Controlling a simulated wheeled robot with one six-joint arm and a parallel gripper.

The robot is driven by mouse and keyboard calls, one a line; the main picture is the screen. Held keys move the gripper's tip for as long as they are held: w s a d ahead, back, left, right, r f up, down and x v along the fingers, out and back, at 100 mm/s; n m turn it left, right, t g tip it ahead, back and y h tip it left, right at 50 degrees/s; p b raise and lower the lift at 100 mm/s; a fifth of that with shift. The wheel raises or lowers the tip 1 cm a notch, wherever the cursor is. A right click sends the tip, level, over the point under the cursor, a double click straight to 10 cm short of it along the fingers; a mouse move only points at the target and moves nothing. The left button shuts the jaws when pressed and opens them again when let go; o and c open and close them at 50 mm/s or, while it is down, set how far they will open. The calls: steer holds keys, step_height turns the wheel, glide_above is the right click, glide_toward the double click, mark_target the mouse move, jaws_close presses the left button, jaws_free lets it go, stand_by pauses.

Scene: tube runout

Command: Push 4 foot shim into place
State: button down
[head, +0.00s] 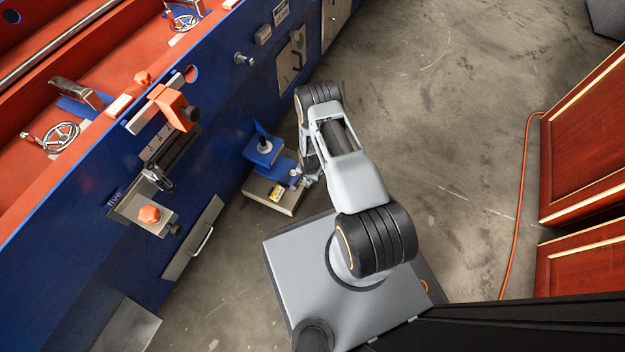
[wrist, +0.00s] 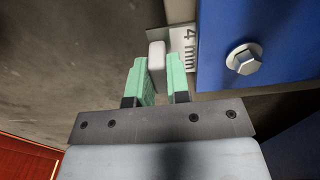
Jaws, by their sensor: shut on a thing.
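The foot shim (wrist: 183,45) is a thin grey plate marked "4 mm" with a pale upright tab (wrist: 157,55). In the wrist view my gripper (wrist: 158,83) has its green fingers on either side of the tab and is shut on it. The shim's marked face lies right beside the blue foot (wrist: 255,40); how far it reaches under the foot is hidden. In the head view the blue foot (head: 264,150) stands by the machine's side above a beige block (head: 270,196). My gripper (head: 299,180) is low at their right side, partly hidden by my arm.
A hex bolt head (wrist: 243,58) sticks out of the blue foot. The long blue machine wall (head: 75,215) runs along the left, with a handled panel (head: 195,240). Red cabinets (head: 585,150) and an orange cable (head: 518,215) are at right. The concrete floor (head: 455,110) between is clear.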

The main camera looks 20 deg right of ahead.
steer(key=shift+w+a, duration=0.15)
steer(key=shift+w, duration=0.05)
steer(key=c, duration=1)
jaws_free()
step_height(320, 180, up, 14)
steer(key=p, duration=0.6)
step_height(320, 180, up, 41)
steer(key=w+a+n+t+p, duration=0.2)
steer(key=n+p, duration=0.2)
steer(key=p, duration=1.2)
steer(key=s+r+n+p, duration=0.2)
steer(key=s+r+p, duration=0.3)
steer(key=r, duration=0.7)
steer(key=s+a+r+n+t+p, duration=0.1)
steer(key=s+r+p, duration=0.5)
steer(key=r, duration=0.6)
steer(key=s+r+n+p, duration=0.2)
steer(key=s+r+p, duration=0.4)
steer(key=r, duration=0.7)
steer(key=shift+s+a+n+t, duration=0.15)
steer(key=shift+a+n+t, duration=0.15)
